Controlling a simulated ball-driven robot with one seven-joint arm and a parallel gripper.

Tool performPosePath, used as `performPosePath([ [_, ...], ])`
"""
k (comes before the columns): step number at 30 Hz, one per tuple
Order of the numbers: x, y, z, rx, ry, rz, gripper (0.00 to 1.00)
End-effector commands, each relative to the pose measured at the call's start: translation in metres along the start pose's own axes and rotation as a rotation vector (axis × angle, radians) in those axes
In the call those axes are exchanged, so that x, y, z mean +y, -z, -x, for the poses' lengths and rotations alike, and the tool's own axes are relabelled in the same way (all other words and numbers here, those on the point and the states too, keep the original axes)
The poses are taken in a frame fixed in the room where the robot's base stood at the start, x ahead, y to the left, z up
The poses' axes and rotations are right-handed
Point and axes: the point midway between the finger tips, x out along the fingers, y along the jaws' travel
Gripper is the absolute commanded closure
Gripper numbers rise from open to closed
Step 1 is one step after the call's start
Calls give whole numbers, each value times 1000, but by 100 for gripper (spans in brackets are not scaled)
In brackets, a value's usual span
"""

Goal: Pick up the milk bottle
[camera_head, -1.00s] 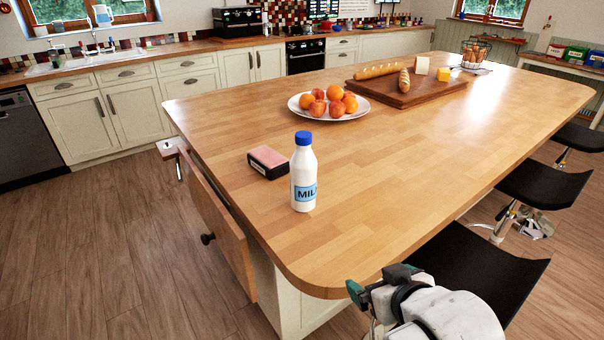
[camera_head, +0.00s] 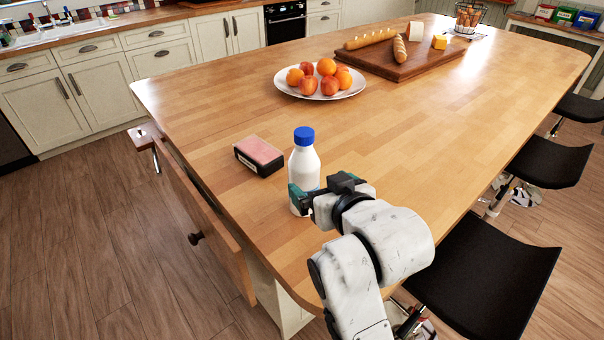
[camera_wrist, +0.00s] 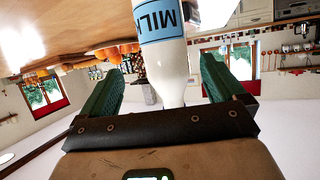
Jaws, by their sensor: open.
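The milk bottle (camera_head: 304,160) is white with a blue cap and stands upright near the front end of the wooden island. My gripper (camera_head: 302,198) is in front of its lower part in the head view and hides some of it. In the wrist view, which is upside down, the milk bottle (camera_wrist: 160,55) with its blue label lies between the two green fingers of my gripper (camera_wrist: 168,85). The fingers are open, with gaps on both sides of the bottle. Its cap is hidden behind the gripper's dark crosspiece there.
A pink-topped black box (camera_head: 259,156) sits just left of the bottle. A plate (camera_head: 352,91) of fruit and a wooden board (camera_head: 440,60) with bread and cheese are farther back. An open drawer (camera_head: 205,220) juts out on the left. Black stools (camera_head: 550,160) line the right side.

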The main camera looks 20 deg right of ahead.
Motion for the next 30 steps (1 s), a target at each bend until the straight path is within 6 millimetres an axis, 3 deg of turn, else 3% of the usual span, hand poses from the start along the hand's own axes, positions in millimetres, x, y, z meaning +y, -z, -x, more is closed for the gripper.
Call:
performPosePath([
  [11,-3,4,-33,-1,1,-3,4],
  [19,-7,5,-68,-2,0,-2,4],
  [30,-7,4,-74,-1,0,0,7],
])
